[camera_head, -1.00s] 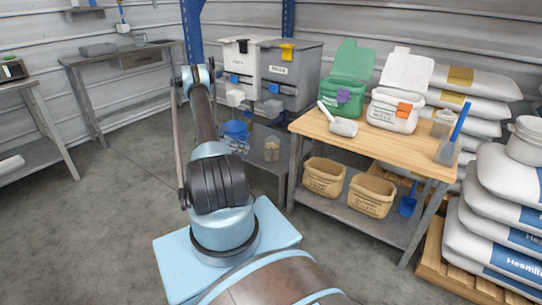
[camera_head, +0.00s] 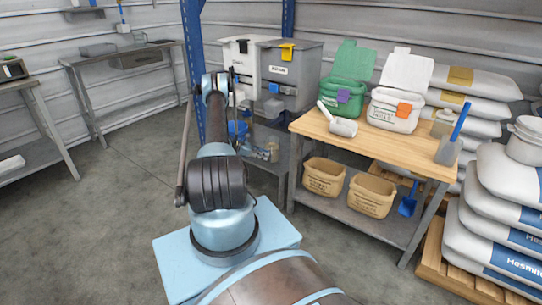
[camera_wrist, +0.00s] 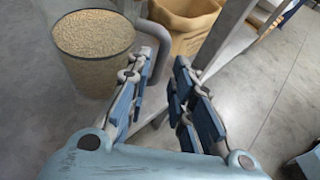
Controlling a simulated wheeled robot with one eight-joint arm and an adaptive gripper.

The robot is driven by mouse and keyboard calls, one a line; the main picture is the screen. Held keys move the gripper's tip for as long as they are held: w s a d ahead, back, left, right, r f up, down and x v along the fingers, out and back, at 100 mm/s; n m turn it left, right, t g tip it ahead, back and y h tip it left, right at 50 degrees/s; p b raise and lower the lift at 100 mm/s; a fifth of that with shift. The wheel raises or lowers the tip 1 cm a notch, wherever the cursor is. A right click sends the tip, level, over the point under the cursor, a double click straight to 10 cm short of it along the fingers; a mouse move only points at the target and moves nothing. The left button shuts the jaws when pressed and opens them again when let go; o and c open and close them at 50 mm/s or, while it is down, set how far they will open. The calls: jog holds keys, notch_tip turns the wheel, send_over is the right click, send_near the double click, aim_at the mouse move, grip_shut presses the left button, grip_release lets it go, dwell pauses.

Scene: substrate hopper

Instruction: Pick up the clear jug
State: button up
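The clear jug (camera_wrist: 93,48) stands upright at the upper left of the wrist view, filled with tan grains or pellets. Its grey handle (camera_wrist: 155,40) points toward my gripper. My gripper (camera_wrist: 159,66) is open, and the lower handle shows between its two fingers; I cannot tell whether either finger touches it. In the head view the jug (camera_head: 274,151) is small, on the low grey shelf below the hoppers. My gripper (camera_head: 255,150) is just left of it there, partly hard to make out.
A blue tub (camera_head: 237,129) stands behind my arm. Grey and white hoppers (camera_head: 289,75) rise above the shelf. The wooden workbench (camera_head: 400,148) is close on the right, with cardboard bins (camera_head: 324,177) on its lower shelf. Open floor (camera_head: 100,230) lies to the left.

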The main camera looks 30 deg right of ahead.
aim_at(271, 161)
jog(key=shift+x, duration=2.55)
grip_shut()
